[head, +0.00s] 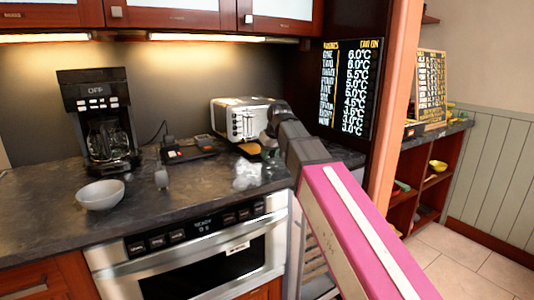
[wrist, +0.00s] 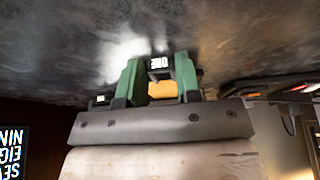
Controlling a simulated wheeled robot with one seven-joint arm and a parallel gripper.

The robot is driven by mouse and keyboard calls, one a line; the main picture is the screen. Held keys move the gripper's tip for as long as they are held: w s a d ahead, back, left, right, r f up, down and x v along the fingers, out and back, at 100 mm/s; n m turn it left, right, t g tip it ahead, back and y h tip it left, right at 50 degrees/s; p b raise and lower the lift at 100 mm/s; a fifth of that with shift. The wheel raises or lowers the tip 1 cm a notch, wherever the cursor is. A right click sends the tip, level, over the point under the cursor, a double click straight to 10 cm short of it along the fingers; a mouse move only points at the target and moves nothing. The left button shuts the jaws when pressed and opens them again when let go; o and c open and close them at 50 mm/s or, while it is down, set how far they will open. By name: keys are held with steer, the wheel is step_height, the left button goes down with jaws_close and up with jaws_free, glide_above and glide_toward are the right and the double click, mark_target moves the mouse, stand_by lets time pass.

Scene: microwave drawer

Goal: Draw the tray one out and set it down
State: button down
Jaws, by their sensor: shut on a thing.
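My gripper (wrist: 158,80) shows in the wrist view with two green fingers closed on a small piece. It has an orange-yellow body (wrist: 162,90) and a dark end marked "ONE" (wrist: 159,63), which I take as tray one. The lettering is upside down in this view. In the head view the orange piece (head: 248,149) shows beside my gripper, over the dark counter in front of the toaster. The arm hides part of it. I cannot tell whether it touches the counter.
The dark counter (head: 50,222) holds a coffee maker (head: 96,118), a grey bowl (head: 100,194), a black device (head: 188,151) and a steel toaster (head: 240,116). The microwave drawer (head: 195,270) is below. The front counter middle is fairly clear.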

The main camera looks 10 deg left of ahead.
mark_target(276, 167)
steer(key=shift+s+d, duration=0.9)
steer(key=shift+s, duration=0.3)
steer(key=shift+s+d, duration=0.9)
steer(key=shift+s, duration=0.3)
steer(key=shift+f, duration=0.45)
steer(key=s+d, duration=0.5)
steer(key=s, duration=0.2)
steer(key=shift+s+d, duration=0.2)
steer(key=shift+d, duration=0.1)
